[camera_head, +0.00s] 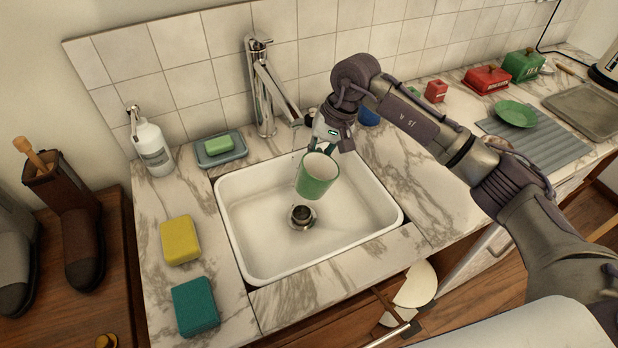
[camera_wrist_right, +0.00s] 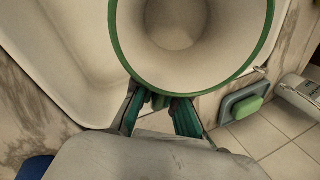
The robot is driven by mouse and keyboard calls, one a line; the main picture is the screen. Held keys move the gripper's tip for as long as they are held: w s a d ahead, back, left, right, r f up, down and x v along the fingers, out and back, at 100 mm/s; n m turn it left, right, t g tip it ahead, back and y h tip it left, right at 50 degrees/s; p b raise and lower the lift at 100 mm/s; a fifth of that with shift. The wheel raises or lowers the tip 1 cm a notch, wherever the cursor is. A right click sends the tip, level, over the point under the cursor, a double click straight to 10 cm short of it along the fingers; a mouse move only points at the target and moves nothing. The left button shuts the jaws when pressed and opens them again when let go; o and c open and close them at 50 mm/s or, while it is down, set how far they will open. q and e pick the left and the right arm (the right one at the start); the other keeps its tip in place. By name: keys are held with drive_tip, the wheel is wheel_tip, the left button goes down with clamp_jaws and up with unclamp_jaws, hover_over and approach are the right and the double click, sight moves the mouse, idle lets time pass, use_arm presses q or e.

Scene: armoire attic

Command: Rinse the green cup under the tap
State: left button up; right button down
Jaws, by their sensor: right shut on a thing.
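The green cup (camera_head: 317,176) has a white inside and is held above the white sink (camera_head: 243,240), tilted a little with its mouth up toward the camera. My right gripper (camera_head: 322,146) is shut on the cup at its far side. In the right wrist view the cup's green rim (camera_wrist_right: 120,55) is close above the fingers (camera_wrist_right: 160,112), and its inside looks empty. The chrome tap (camera_head: 264,85) stands behind the sink, left of the gripper. The left gripper is not in view.
A drain (camera_head: 301,217) is in the sink. Left are a soap dish (camera_head: 222,150), a soap bottle (camera_head: 152,148), a yellow sponge (camera_head: 180,240) and a teal sponge (camera_head: 195,306). Right are a green plate (camera_head: 516,113) on a grey mat (camera_head: 560,150) and red and green boxes (camera_head: 487,79).

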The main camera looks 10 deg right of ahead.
drive_tip(key=s+d, duration=0.1)
drive_tip(key=s, duration=0.7)
drive_tip(key=shift+d+b, duration=0.3)
drive_tip(key=shift+b, duration=0.15)
drive_tip(key=shift+r, duration=0.1)
idle(1.2)
drive_tip(key=s+r, duration=0.4)
drive_tip(key=shift+s+d, duration=0.4)
drive_tip(key=shift+d, duration=0.05)
idle(0.4)
